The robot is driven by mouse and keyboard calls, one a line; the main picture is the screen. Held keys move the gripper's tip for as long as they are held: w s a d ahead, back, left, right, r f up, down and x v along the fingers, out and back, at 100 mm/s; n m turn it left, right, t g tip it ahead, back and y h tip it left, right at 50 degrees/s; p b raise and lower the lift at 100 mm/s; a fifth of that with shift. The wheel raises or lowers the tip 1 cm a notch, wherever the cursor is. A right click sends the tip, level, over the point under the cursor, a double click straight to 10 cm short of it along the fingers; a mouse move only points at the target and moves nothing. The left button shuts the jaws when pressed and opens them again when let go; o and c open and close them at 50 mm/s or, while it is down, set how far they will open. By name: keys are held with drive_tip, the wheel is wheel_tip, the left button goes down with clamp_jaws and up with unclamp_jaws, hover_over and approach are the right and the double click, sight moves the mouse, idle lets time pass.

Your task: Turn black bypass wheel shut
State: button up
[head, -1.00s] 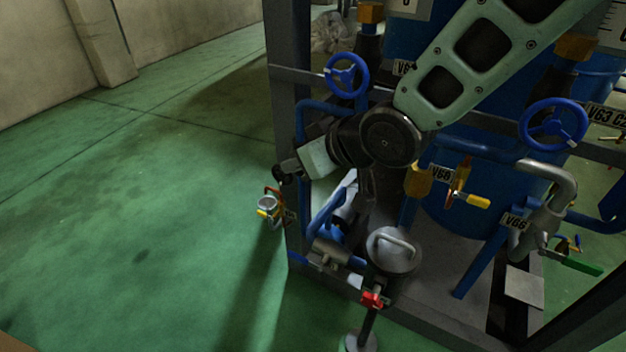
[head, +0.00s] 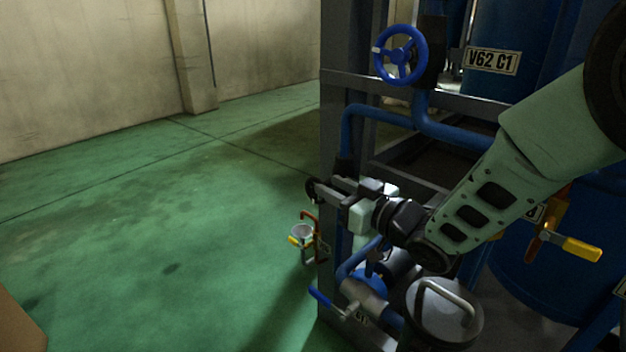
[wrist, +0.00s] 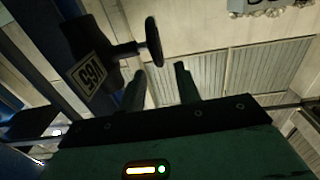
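The black wheel (wrist: 153,42) shows nearly edge-on in the wrist view, on a short dark stem from a valve body with a label plate (wrist: 92,76). My gripper (wrist: 160,70) is open and empty. The wheel stands just ahead of the fingertips, roughly in line with the gap between them. In the head view the small dark wheel (head: 311,190) is at the left side of the frame post, and my gripper (head: 334,191) points left at it. Whether a finger touches the rim cannot be told.
A blue handwheel (head: 400,56) sits higher, near the V62 C1 label (head: 491,60). A blue-handled valve (head: 330,300), a grey lidded vessel (head: 444,312) and a yellow lever (head: 575,248) are lower. A small red-handled fitting (head: 309,238) sticks out left.

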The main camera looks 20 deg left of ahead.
drive_tip(key=b+x, duration=0.1)
drive_tip(key=x, duration=0.6)
clamp_jaws()
